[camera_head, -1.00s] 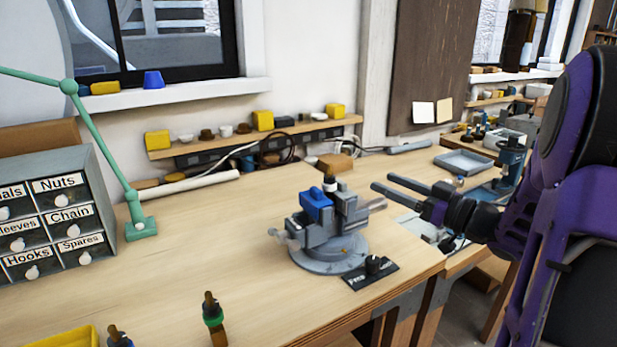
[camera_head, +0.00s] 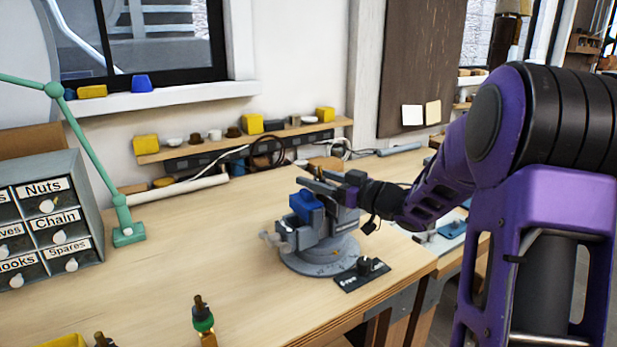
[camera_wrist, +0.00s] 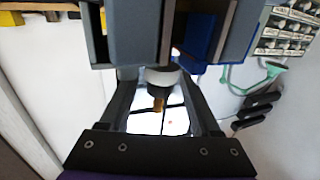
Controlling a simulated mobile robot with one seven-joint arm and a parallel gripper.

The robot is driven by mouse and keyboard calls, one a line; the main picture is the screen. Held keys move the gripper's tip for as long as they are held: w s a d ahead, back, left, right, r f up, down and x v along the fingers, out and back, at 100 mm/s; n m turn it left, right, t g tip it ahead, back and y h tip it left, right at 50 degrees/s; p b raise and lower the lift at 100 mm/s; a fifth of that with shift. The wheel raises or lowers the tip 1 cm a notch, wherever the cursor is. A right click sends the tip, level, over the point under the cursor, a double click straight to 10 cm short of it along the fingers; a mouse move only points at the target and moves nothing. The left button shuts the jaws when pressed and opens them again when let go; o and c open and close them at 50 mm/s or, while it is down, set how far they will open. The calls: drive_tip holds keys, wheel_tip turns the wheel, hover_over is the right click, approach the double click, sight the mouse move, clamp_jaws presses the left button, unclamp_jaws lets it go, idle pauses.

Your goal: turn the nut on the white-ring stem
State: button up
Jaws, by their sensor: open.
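The white-ring stem shows in the wrist view (camera_wrist: 163,78), held in the grey vise (camera_wrist: 125,35). Beyond its pale ring is a dark body with a brass-coloured end piece (camera_wrist: 158,105); I cannot tell the nut from the stem tip. My gripper (camera_wrist: 162,88) is open, one finger on each side of the stem, with visible gaps; contact is not visible. In the head view my gripper (camera_head: 322,182) is at the top of the vise (camera_head: 322,250), and the stem is largely hidden there.
A green-ringed stem (camera_head: 203,320) stands at the bench front. A drawer cabinet (camera_head: 50,215) and green lamp arm (camera_head: 90,160) are left. Bench between is clear.

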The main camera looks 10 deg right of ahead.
drive_tip(key=shift+x, duration=1.15)
clamp_jaws()
